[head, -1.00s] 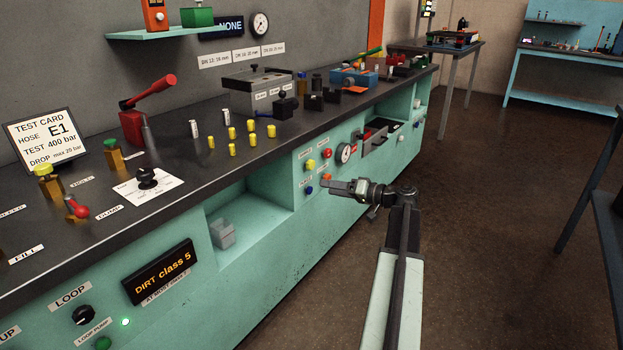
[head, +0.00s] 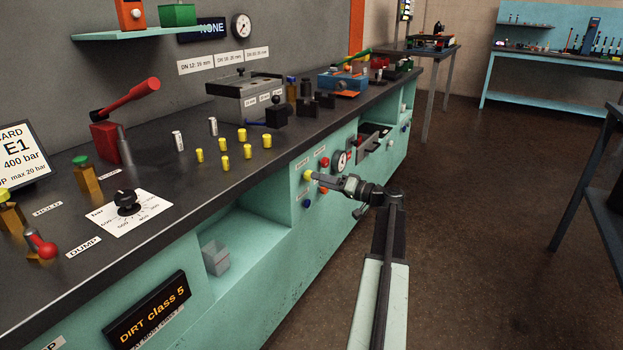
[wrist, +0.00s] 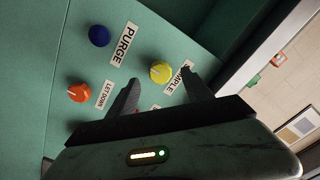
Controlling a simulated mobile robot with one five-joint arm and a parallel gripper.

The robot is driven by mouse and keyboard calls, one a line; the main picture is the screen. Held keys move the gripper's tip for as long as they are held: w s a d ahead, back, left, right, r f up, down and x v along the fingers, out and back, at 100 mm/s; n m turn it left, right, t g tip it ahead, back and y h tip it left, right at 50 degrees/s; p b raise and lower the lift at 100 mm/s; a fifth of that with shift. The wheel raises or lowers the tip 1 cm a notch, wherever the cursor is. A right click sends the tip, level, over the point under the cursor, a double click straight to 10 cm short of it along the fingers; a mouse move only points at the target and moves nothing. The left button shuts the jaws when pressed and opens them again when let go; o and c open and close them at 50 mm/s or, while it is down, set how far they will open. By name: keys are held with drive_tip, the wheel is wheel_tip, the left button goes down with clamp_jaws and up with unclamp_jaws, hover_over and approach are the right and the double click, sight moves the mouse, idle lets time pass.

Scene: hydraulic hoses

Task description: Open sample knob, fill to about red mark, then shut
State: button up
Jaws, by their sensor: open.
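The yellow sample knob (wrist: 161,72) is in the wrist view, beside a label that reads SAMPLE and is partly covered by a finger. My gripper (wrist: 161,80) is open, with its fingertips on either side of the knob's near edge. I cannot tell whether they touch it. In the head view the yellow knob (head: 308,175) is on the bench front, right at my gripper's tip (head: 316,177). A grey, box-like cup (head: 215,258) sits in the open recess to the left. I see no red mark or fluid in it.
A blue knob (wrist: 99,36) by the PURGE label and an orange knob (wrist: 79,92) by the LETDOWN label are close by. A red knob (head: 324,162) and a gauge (head: 339,161) are right of the yellow knob. The floor (head: 470,200) to the right is clear.

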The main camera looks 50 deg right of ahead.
sight(307, 176)
drive_tip(key=x, duration=0.4)
clamp_jaws()
drive_tip(key=shift+m, duration=4)
drive_tip(key=shift+s, duration=0.1)
unclamp_jaws()
